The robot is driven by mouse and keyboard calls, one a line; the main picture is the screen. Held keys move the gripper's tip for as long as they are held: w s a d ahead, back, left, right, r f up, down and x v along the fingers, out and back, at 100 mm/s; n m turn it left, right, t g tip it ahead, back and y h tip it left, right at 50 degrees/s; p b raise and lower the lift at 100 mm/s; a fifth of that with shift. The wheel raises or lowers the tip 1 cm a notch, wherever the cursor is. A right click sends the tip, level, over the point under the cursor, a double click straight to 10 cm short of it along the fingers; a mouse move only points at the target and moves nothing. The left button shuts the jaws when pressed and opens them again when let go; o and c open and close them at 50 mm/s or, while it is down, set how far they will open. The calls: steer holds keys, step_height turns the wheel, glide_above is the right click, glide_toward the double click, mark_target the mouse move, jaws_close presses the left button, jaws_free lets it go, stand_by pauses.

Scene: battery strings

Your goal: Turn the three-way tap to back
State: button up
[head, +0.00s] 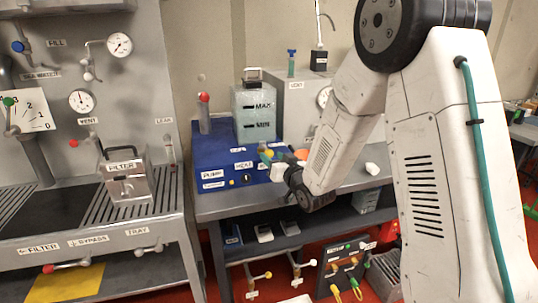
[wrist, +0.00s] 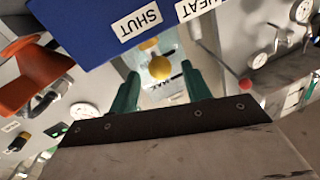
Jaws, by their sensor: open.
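A yellow ball knob (wrist: 160,67) on a small metal tap shows between the green fingers of my gripper (wrist: 159,80) in the wrist view. I cannot read a label naming this tap as the three-way one. In the head view my gripper (head: 270,157) is at the front right of the blue unit (head: 222,150), close to a yellow knob (head: 268,153). The fingers are apart, with a gap on both sides of the knob. I cannot tell how deep the knob sits between them. The tap's body is partly hidden by my gripper, and its setting is unclear.
The blue unit carries a tank (head: 255,114) marked MAX and MIN, and a red-topped post (head: 204,112). An orange part (wrist: 30,80) is left of my fingers in the wrist view. A filter box (head: 124,178) stands on the left bench.

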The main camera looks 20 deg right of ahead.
mark_target(271, 156)
steer(key=shift+w+a, duration=0.2)
steer(key=shift+w, duration=0.65)
steer(key=shift+w+a, duration=0.15)
steer(key=shift+w, duration=0.7)
steer(key=shift+c, duration=0.3)
jaws_close()
